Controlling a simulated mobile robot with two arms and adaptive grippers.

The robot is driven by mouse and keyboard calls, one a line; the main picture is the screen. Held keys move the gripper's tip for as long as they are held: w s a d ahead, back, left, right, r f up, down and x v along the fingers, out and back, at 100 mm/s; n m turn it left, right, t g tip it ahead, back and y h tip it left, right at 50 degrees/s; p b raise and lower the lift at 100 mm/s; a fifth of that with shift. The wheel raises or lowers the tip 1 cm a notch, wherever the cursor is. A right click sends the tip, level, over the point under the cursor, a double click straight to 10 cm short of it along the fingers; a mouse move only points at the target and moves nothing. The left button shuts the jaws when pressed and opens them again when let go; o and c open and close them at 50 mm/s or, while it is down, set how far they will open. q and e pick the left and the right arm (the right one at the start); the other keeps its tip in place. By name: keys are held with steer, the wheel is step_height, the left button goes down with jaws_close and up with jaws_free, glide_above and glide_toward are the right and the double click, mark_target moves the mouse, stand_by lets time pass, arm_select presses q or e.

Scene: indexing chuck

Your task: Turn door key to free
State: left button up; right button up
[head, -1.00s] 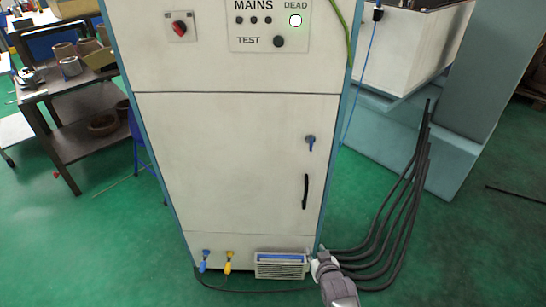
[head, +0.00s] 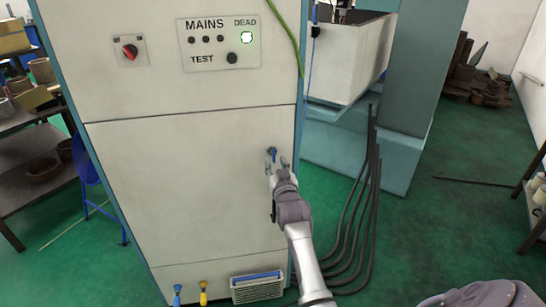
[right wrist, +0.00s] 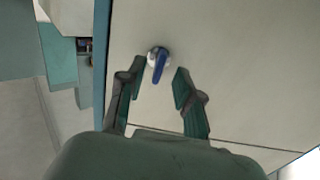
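The door key (head: 272,152) is a small blue handle on a round silver lock in the cabinet door (head: 190,185), near its right edge. In the right wrist view the key (right wrist: 159,66) shows between and just beyond my fingertips. My right gripper (head: 277,163) is open in front of the key, with one finger on each side; in the right wrist view the gripper (right wrist: 157,82) holds nothing. The black door handle below the key is mostly hidden behind my right arm. My left gripper is not in view.
The cabinet's upper panel has a red rotary switch (head: 130,50), a TEST button (head: 232,58) and a lit DEAD lamp (head: 247,37). Blue (head: 178,294) and yellow (head: 203,292) fittings and a vent (head: 257,287) sit low. Black cables (head: 362,205) hang right of the cabinet.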

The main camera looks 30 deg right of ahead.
mark_target(274, 159)
steer(key=shift+x, duration=2)
jaws_close()
